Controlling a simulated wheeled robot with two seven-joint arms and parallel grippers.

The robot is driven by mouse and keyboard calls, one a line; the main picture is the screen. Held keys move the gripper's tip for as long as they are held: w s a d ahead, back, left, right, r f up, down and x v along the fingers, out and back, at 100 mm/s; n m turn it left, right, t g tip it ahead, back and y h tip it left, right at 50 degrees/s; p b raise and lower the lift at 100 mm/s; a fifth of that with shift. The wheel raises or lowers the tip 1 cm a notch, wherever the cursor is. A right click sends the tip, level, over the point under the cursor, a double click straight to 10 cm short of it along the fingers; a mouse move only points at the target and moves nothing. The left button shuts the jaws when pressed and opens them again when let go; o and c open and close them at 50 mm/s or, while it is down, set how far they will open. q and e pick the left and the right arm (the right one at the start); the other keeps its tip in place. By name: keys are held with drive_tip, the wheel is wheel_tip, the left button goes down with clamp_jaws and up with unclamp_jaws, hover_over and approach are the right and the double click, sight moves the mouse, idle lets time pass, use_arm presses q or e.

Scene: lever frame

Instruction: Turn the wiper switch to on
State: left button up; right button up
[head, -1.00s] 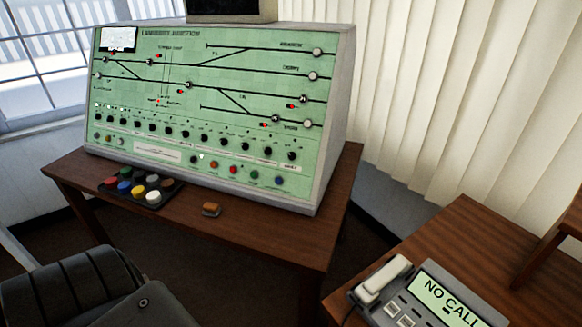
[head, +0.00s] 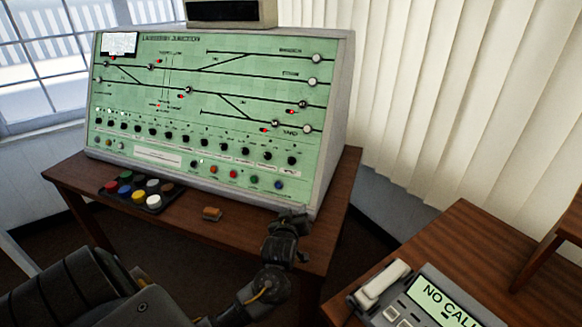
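The green signal panel (head: 215,60) stands on a brown table, with a track diagram on its face. A row of black rotary switches (head: 204,142) runs across its lower half. The labels are too small to read, so I cannot tell which one is the wiper switch. My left gripper (head: 292,219) is dark and sits low, in front of the panel's lower right corner and below the switch row. It appears apart from the switches. Its fingers are too small and dark to show whether they are open. My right gripper is not in view.
A telephone (head: 385,284) with a "NO CALL" display stands at lower right.

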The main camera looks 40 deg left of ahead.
sight(291, 163)
use_arm(q)
drive_tip(key=w+a+r+n+y, duration=0.3)
drive_tip(key=a+r+y, duration=0.1)
drive_tip(key=a+r, duration=0.15)
drive_tip(key=shift+t, duration=0.5)
drive_tip(key=x, duration=0.7)
drive_tip(key=p+x, duration=0.1)
drive_tip(key=x, duration=0.2)
drive_tip(key=shift+w+a+r, duration=0.1)
drive_tip(key=shift+w+r, duration=0.2)
drive_tip(key=c, duration=0.7)
